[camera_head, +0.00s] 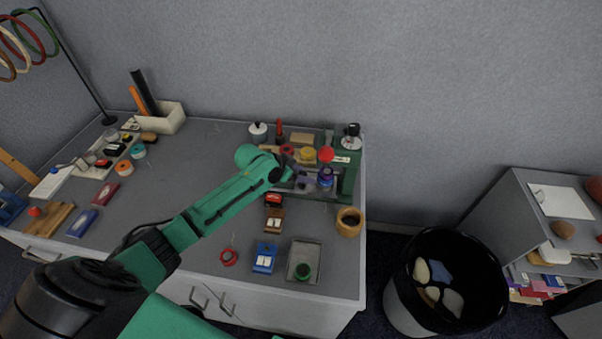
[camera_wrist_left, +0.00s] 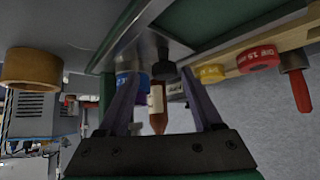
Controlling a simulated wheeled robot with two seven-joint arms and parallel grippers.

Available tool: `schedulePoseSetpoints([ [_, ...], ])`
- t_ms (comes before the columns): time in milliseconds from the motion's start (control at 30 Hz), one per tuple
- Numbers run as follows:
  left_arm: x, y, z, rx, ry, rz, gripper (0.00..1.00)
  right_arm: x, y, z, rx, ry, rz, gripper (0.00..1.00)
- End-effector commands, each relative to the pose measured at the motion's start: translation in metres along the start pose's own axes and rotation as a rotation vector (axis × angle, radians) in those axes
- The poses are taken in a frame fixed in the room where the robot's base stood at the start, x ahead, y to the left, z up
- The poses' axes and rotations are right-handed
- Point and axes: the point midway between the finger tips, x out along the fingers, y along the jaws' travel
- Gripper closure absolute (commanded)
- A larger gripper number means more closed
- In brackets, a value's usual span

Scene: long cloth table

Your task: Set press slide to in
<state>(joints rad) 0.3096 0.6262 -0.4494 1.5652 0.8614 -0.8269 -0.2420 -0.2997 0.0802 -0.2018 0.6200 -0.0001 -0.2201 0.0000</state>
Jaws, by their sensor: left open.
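A small press-like fixture with a red knob (camera_head: 326,154) on top and blue and purple parts (camera_head: 325,178) below stands on the green board at the table's right end. I cannot make out which part is the slide or its position. My left gripper (camera_head: 306,181) is over the board, just left of the fixture. In the left wrist view its two fingers (camera_wrist_left: 160,85) are spread. A brown-tipped piece with a pale label (camera_wrist_left: 157,105), a blue part (camera_wrist_left: 130,83) and a black knob (camera_wrist_left: 163,70) show between or behind them; contact is unclear. My right gripper is not seen.
Yellow (camera_wrist_left: 212,73) and red (camera_wrist_left: 258,57) discs sit on a wooden rack beside a red handle (camera_wrist_left: 298,88). A black bin (camera_head: 402,283) stands off the table's right end.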

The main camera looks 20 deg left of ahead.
Motion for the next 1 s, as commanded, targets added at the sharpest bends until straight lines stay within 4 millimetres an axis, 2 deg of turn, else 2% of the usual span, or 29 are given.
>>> schedulePoseSetpoints([
  [200,-0.002,-0.002,0.001,0.000,-0.001,-0.003,0.33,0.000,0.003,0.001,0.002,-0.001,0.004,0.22],
  [333,-0.014,-0.002,0.002,0.001,-0.002,-0.004,0.33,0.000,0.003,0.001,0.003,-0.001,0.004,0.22],
  [467,-0.043,-0.003,0.003,0.003,-0.004,-0.005,0.33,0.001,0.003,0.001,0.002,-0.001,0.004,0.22],
  [733,-0.121,0.001,0.002,0.007,-0.008,-0.001,0.33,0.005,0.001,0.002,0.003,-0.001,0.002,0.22],
  [833,-0.136,0.000,0.002,0.000,-0.005,-0.001,0.33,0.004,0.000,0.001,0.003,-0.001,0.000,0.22],
  [1000,-0.145,0.000,0.000,0.001,-0.002,0.000,0.33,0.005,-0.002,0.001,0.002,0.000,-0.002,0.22],
])
